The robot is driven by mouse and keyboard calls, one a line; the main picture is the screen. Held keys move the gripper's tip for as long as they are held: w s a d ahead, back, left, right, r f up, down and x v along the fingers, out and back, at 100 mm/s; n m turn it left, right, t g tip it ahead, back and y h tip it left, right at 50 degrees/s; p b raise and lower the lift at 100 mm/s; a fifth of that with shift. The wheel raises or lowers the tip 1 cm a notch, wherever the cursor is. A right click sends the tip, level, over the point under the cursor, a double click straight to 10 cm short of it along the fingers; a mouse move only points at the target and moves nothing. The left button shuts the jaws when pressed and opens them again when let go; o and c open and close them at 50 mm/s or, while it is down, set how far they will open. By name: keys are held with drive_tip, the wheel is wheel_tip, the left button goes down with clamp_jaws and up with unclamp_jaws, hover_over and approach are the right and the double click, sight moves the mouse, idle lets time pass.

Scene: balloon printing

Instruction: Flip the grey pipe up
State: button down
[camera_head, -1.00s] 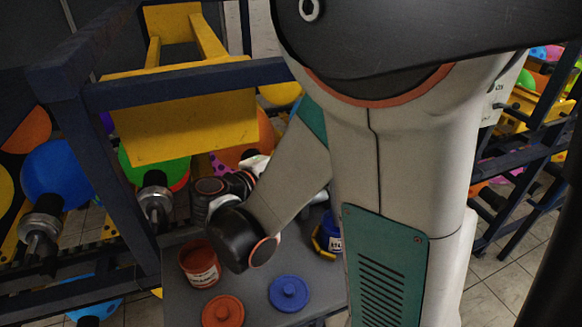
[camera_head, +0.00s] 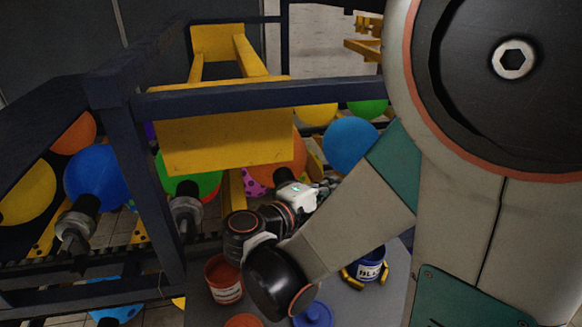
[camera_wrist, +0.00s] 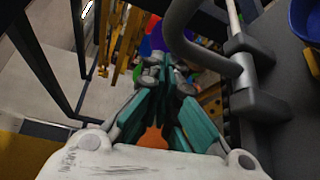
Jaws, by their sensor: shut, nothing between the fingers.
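The grey pipe (camera_wrist: 192,40) shows in the wrist view as a thick curved tube. It bends down and right to a dark bracket (camera_wrist: 243,72) beside the grey table. My gripper (camera_wrist: 163,72) has teal fingers drawn together with nothing between them. It lies just left of the pipe's curve in that view; I cannot tell whether they touch. In the head view my gripper (camera_head: 322,190) is small and partly hidden behind my wrist, and I cannot make out the pipe there.
A grey table (camera_head: 375,305) bears a red paint bucket (camera_head: 222,280), a blue paint bucket (camera_head: 368,265) and a blue lid (camera_head: 313,315). A dark frame with a yellow panel (camera_head: 225,140) and balloons (camera_head: 95,178) stands behind and left. Dark rack posts (camera_wrist: 45,75) stand left in the wrist view.

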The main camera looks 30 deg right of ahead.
idle(0.3)
drive_tip(key=w+a+p, duration=0.1)
drive_tip(key=a, duration=0.8)
drive_tip(key=shift+w+a, duration=0.2)
drive_tip(key=shift+w, duration=0.05)
idle(0.5)
